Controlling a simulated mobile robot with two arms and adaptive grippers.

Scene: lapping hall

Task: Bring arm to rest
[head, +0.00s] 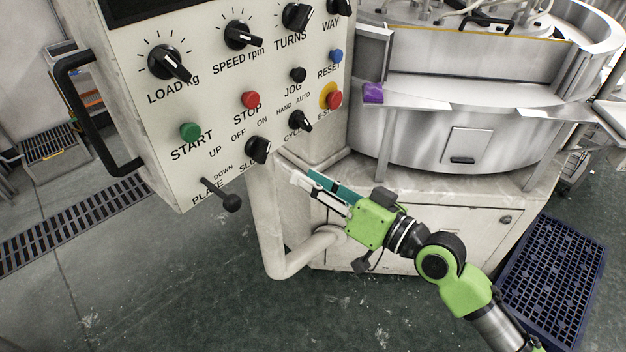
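My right arm comes in from the lower right, green and grey. Its gripper (303,177) points up and left, just below and right of the control panel's (223,110) lower edge. Its slim fingers are seen from the side, one pale and one side teal, and whether they are apart or closed is not clear. I see nothing clearly held in it. It appears in front of the panel's pale support post (266,225), and I cannot tell whether it touches anything. My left gripper is not in view.
The panel carries knobs, buttons, a lever (229,201) and a black handle (80,115). A round steel lapping machine (450,150) stands behind, with a purple object (373,93) on its edge. A blue crate (556,275) lies at right. The floor at lower left is clear.

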